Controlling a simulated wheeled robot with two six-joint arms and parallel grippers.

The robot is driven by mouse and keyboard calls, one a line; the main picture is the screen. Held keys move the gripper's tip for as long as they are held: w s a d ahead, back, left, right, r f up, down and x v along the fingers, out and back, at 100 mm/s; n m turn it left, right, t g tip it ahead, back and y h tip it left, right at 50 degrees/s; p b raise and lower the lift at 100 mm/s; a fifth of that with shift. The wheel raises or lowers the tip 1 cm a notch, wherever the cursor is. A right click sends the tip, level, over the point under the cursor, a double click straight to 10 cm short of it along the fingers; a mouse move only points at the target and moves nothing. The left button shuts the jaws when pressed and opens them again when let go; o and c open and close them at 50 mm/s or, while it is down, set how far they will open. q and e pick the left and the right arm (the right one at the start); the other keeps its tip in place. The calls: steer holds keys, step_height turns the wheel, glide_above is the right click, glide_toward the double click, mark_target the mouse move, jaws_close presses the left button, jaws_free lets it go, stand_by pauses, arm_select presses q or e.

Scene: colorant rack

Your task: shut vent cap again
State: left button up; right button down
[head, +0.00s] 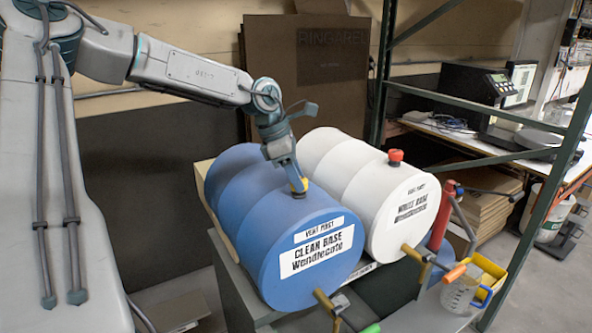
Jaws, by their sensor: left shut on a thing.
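My left gripper (297,182) points down at the top of a blue drum labelled "CLEAR BASE" (250,222). My right gripper is out of view.
The drums lie on a rack. Brass taps (326,301) stick out at their front ends. A clear measuring jug (462,294) and a yellow container (487,275) stand at the lower right. A green shelf post (383,70) rises behind the white drum. Cardboard (318,75) leans at the back.

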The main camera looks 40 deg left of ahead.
arm_select(q)
steer(key=shift+m+g, duration=0.3)
steer(key=shift+m, duration=0.4)
steer(key=shift+m+h, duration=0.3)
steer(key=shift+m, duration=0.5)
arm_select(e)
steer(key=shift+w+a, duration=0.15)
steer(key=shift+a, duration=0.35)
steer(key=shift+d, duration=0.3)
arm_select(q)
steer(key=o, duration=1)
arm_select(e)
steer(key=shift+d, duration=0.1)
